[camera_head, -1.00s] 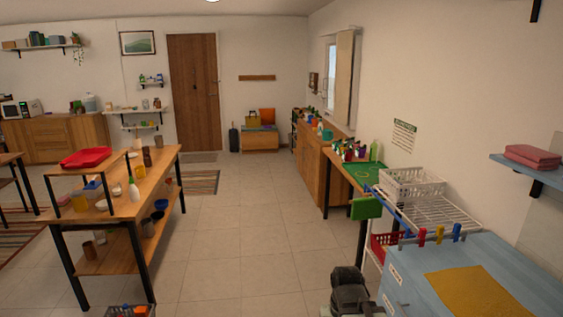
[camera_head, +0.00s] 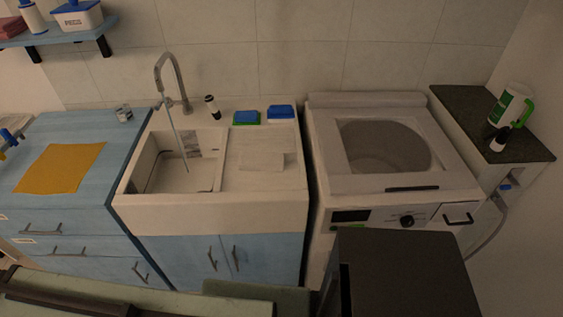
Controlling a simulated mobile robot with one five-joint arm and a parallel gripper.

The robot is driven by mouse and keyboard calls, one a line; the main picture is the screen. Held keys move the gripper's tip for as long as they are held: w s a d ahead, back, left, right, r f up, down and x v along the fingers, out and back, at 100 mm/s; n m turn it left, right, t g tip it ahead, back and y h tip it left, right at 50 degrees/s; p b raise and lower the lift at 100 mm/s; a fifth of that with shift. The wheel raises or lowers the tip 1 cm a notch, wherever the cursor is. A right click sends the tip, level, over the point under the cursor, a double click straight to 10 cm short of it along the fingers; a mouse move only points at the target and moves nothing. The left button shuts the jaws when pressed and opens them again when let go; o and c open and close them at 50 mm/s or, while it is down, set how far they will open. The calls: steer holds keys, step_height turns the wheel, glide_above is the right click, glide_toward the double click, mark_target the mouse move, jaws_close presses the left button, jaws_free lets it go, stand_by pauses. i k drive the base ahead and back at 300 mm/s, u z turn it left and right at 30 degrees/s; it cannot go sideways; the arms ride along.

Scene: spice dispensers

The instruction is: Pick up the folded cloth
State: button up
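A pink-red folded cloth (camera_head: 12,27) lies stacked on the blue wall shelf (camera_head: 60,36) at the upper left, cut off by the picture's left edge. A mustard-yellow cloth (camera_head: 60,168) lies flat on the blue counter (camera_head: 85,127) left of the sink. A pale, flat piece (camera_head: 262,161) rests on the sink's drainboard; I cannot tell whether it is cloth. My gripper cannot be made out in this view, so its state does not show.
A white sink (camera_head: 175,180) with a tall tap (camera_head: 172,80) stands mid-left. Blue and green sponges (camera_head: 281,112) lie behind the drainboard. A washing machine (camera_head: 465,185) is at right, beside a dark-topped stand (camera_head: 460,108) with bottles. Dark and greenish shapes fill the bottom edge.

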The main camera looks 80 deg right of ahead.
mark_target(273, 161)
steer(key=k, duration=1.2)
steer(key=u, duration=1.8)
steer(key=i, duration=1.1)
steer(key=z, duration=2.95)
steer(key=i, duration=1)
steer(key=u, duration=0.1)
